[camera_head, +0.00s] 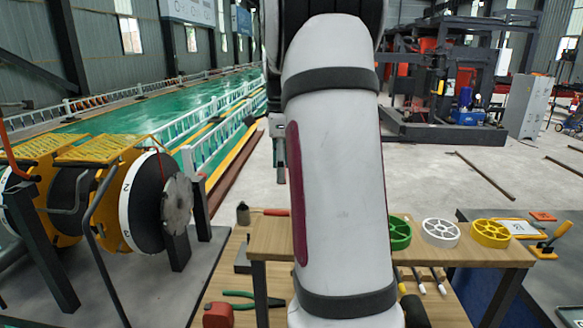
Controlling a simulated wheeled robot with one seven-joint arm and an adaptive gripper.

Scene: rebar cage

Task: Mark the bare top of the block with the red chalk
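My arm rises through the middle of the view and hides much of the bench (221,273) behind it. A narrow grey part hangs at the arm's left edge and may belong to my gripper (279,150); no separate fingertips show, so its opening cannot be told. A dark grey block-like piece (242,257) lies on the bench left of the arm, partly covered by the raised shelf; I cannot tell if it is the task's block.
The raised shelf (480,255) carries green (399,233), white (440,232) and yellow (491,233) wheels. Green-handled pliers (250,294) and a red tool (217,315) lie in front. Several slim sticks lie under the shelf. A large reel (145,203) stands at left.

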